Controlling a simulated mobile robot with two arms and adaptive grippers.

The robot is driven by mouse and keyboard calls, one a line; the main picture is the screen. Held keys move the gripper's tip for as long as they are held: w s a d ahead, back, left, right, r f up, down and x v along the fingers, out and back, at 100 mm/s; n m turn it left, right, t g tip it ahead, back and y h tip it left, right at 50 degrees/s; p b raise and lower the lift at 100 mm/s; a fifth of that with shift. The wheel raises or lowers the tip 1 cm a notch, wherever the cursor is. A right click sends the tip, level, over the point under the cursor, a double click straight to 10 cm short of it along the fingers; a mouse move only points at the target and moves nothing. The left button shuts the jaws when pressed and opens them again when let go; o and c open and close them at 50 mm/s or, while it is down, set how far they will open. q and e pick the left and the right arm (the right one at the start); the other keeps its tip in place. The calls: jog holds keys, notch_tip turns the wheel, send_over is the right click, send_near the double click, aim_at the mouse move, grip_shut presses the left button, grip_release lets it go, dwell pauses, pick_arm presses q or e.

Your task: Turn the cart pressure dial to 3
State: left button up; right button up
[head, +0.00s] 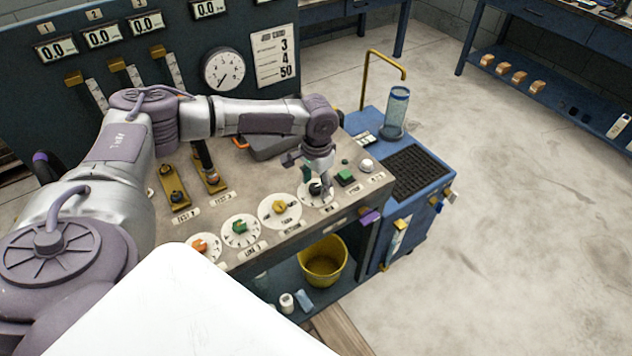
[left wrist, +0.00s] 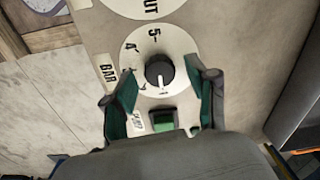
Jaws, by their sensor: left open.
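The pressure dial is a black knob on a round white scale plate (head: 306,196) at the right part of the cart's sloping panel. In the left wrist view the black knob (left wrist: 159,71) sits upright on its plate, beside a BAR label, with 5 and 4 readable. A light mark on the knob points down in that picture; the smaller numbers are too blurred to read surely. My left gripper (head: 317,178) is over the dial from above. Its open fingers (left wrist: 160,90) stand on either side of the knob, apart from it. My right gripper is not in view.
Beside the dial are a green button (head: 346,177) and a white knob (head: 366,165). Yellow (head: 280,206), green (head: 240,227) and orange (head: 200,246) knobs line the panel's front. A blue side shelf (head: 433,180) carries a glass cylinder (head: 396,108). Open floor lies right.

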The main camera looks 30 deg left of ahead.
pick_arm(q)
jog(key=shift+f, duration=0.25)
grip_shut()
